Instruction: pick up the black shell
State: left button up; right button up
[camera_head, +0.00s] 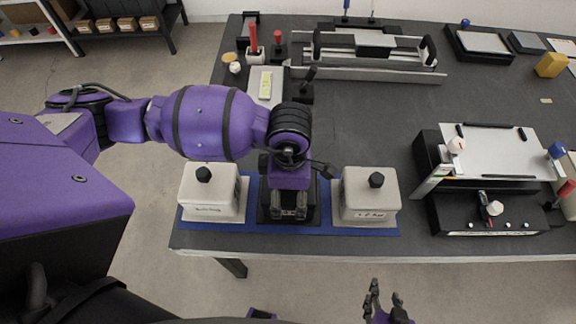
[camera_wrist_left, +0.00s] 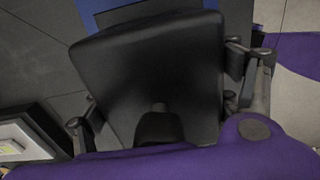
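The black shell (camera_head: 266,211) stands on a blue mat (camera_head: 245,228) between two white shells, partly hidden by my left arm. In the left wrist view the black shell (camera_wrist_left: 150,65) fills the middle, with its dark knob (camera_wrist_left: 159,125) close to the palm. My left gripper (camera_head: 289,207) is over the black shell, its fingers spread wide at opposite sides of it. I cannot tell whether they touch it. My right gripper (camera_head: 385,303) is open and empty, low in the head view, off the table's front edge.
The left white shell (camera_head: 211,193) and right white shell (camera_head: 368,198) flank the black one closely, each with a black knob. A black-and-white fixture (camera_head: 490,165) stands at right, and a metal rail frame (camera_head: 365,72) at the back. The table middle is clear.

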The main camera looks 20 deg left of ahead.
pick_arm(q)
jog(key=c, duration=1.1)
jog(key=shift+w+r, duration=0.1)
jog(key=shift+c, duration=0.8)
